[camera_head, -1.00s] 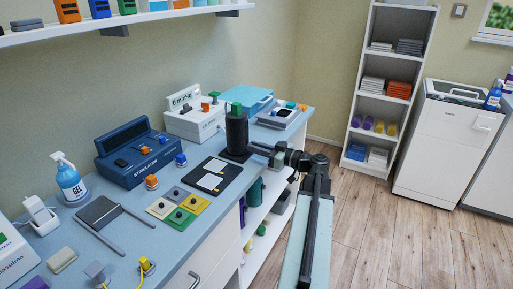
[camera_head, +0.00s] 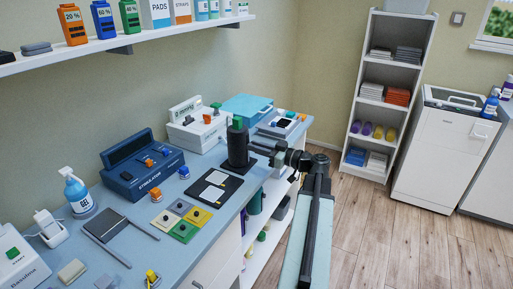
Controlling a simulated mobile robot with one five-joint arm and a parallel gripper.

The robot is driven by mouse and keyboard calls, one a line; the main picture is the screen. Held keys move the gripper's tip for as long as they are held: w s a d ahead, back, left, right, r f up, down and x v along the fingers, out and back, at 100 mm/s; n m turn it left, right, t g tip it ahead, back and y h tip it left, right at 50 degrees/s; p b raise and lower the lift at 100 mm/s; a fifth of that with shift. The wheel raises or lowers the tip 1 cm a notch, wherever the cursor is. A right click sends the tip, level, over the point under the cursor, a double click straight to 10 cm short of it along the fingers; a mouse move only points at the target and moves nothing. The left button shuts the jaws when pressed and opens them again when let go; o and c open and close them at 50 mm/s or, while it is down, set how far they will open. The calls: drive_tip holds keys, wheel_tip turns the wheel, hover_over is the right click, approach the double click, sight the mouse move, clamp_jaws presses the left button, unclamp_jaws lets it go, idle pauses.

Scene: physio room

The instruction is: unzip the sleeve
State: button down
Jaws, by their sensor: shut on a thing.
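A dark upright cylinder with a green top, which looks like the sleeve (camera_head: 238,152), stands on the bench at the far end of a black board (camera_head: 228,194). My gripper (camera_head: 259,149) reaches in from the right at the sleeve's upper right side. It is shut on a small part at that side. The gripped part is too small to make out, and I cannot see a zip line or whether it is open. My arm comes up from the bottom right to the gripper.
The blue bench (camera_head: 205,226) holds a stimulator (camera_head: 143,172), coloured square pads (camera_head: 184,230), a gel bottle (camera_head: 77,190) and a blue-lidded box (camera_head: 246,107) behind the sleeve. A wall shelf (camera_head: 125,42) hangs above.

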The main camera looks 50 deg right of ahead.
wheel_tip(320, 180, up, 4)
drive_tip(key=shift+f+p, duration=0.25)
drive_tip(key=shift+p, duration=0.65)
drive_tip(key=shift+f, duration=0.15)
drive_tip(key=c, duration=1.4)
unclamp_jaws()
drive_tip(key=shift+s, duration=0.1)
approach(248, 136)
drive_tip(key=shift+s, duration=0.75)
